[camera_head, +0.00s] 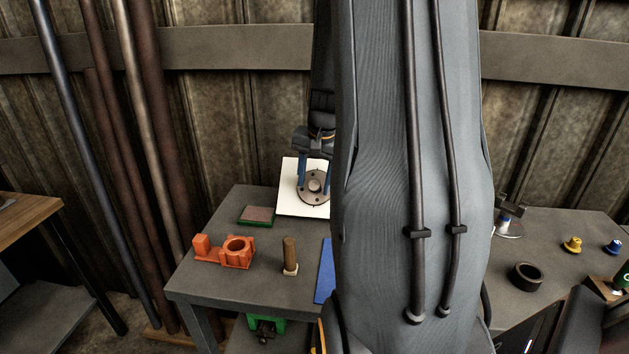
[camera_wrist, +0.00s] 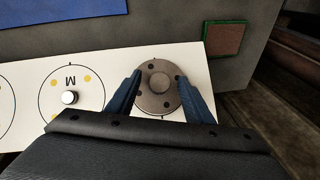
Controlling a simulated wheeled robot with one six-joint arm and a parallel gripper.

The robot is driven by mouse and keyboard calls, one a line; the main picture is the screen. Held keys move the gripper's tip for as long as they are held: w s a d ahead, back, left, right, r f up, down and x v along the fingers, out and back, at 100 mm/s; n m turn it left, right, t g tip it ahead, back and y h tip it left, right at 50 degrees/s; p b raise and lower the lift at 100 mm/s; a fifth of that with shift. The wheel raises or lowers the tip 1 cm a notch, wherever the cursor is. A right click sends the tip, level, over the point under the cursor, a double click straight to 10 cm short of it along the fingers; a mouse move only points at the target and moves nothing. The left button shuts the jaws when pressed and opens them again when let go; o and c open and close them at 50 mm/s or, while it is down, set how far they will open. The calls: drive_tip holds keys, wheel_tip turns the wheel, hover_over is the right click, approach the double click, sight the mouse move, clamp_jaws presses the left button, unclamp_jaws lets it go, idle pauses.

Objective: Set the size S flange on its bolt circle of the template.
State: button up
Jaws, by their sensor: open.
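The flange (camera_wrist: 158,101) is a grey disc with a raised round hub and several bolt holes. It also shows in the head view (camera_head: 312,197). It lies over a drawn circle at the right end of the white template (camera_wrist: 221,75), also seen in the head view (camera_head: 288,204); part of the circle line shows around its rim. Its size letter is hidden. My gripper (camera_wrist: 160,77) is open, one blue finger on each side of the hub; it also shows in the head view (camera_head: 314,182). I cannot tell whether the fingers touch the flange.
The template's M circle (camera_wrist: 71,80) has yellow dots and a pale round knob on it. A green-rimmed brown pad (camera_head: 257,215), an orange fixture (camera_head: 237,252), a brown upright peg (camera_head: 290,254) and a blue sheet (camera_head: 324,272) are on the table. My arm hides the middle.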

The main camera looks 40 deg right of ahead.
drive_tip(key=b+v, duration=0.1)
drive_tip(key=v, duration=0.7)
drive_tip(key=shift+b, duration=0.35)
drive_tip(key=shift+w+f, duration=0.1)
drive_tip(key=s+a+f+n, duration=0.3)
drive_tip(key=a+n, duration=0.1)
drive_tip(key=a, duration=0.5)
drive_tip(key=s+a+f+n+g, duration=0.1)
drive_tip(key=a+f+n, duration=0.3)
drive_tip(key=a, duration=0.6)
drive_tip(key=s+a+f+n, duration=0.4)
drive_tip(key=a, duration=0.6)
drive_tip(key=shift+s+a+f+y, duration=0.1)
drive_tip(key=shift+s+a+y, duration=0.15)
drive_tip(key=shift+s+y, duration=0.05)
